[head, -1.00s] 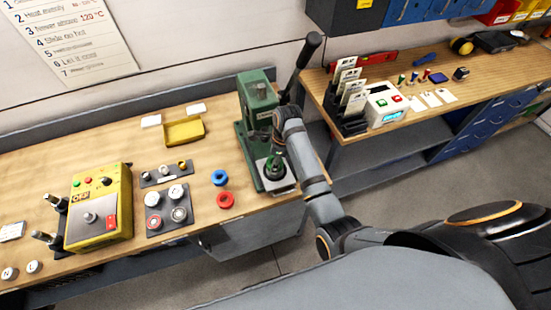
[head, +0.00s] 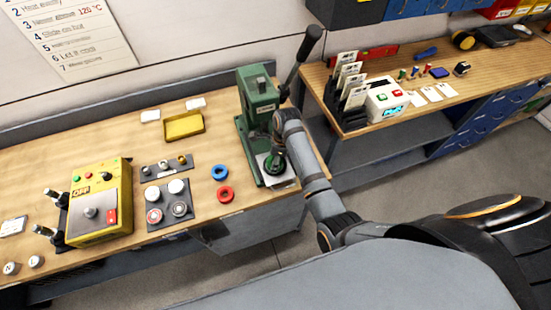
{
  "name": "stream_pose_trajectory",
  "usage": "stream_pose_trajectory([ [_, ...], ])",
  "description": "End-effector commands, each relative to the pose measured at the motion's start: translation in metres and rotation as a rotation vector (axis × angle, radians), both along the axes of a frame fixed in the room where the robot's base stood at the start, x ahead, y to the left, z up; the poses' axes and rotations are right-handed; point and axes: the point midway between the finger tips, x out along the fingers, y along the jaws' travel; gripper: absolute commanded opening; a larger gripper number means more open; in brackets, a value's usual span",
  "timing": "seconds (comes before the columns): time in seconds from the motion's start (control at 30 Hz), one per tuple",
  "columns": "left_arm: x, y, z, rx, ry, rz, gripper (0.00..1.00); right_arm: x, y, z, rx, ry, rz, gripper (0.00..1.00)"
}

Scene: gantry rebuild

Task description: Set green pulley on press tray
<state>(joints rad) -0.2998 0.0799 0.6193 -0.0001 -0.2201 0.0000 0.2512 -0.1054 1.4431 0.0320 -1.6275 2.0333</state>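The green arbor press (head: 258,104) stands at the right end of the near bench. The press tray (head: 286,181) is the pale plate at its foot. The green pulley (head: 274,164) shows as a round green piece at the tray, below my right wrist. It looks to be at tray level, but I cannot tell whether it rests flat. My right gripper (head: 276,143) is just above the pulley, beside the press column. Its fingers are small and mostly hidden by my arm, so its opening and any contact are unclear. My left gripper is not in view.
A blue ring (head: 220,172) and a red ring (head: 225,194) lie left of the press. A yellow tray (head: 184,126), a dark plate with several round parts (head: 168,218) and a yellow control box (head: 98,208) stand farther left. The press lever (head: 303,54) rises above my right arm.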

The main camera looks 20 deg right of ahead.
Motion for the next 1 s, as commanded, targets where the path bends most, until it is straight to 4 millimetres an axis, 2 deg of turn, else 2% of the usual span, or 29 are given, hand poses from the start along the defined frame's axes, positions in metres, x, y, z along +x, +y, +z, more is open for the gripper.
stream_pose_trajectory([
  [0.3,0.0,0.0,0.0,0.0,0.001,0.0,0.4,0.0,0.0,0.0,0.0,0.0,0.0,0.17],
  [0.33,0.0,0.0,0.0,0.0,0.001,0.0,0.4,0.0,0.0,0.0,0.0,0.0,0.0,0.57],
  [0.5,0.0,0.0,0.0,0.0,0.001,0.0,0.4,0.0,0.0,0.0,0.0,0.0,0.0,0.8],
  [0.83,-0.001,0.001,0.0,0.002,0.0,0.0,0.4,0.0,0.0,0.0,0.0,0.0,0.0,0.81],
  [0.93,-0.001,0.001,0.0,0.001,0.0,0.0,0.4,0.0,-0.002,0.01,0.0,-0.002,0.0,0.81],
  [1.0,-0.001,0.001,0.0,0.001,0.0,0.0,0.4,0.0,-0.003,0.024,0.0,-0.004,-0.001,0.81],
])
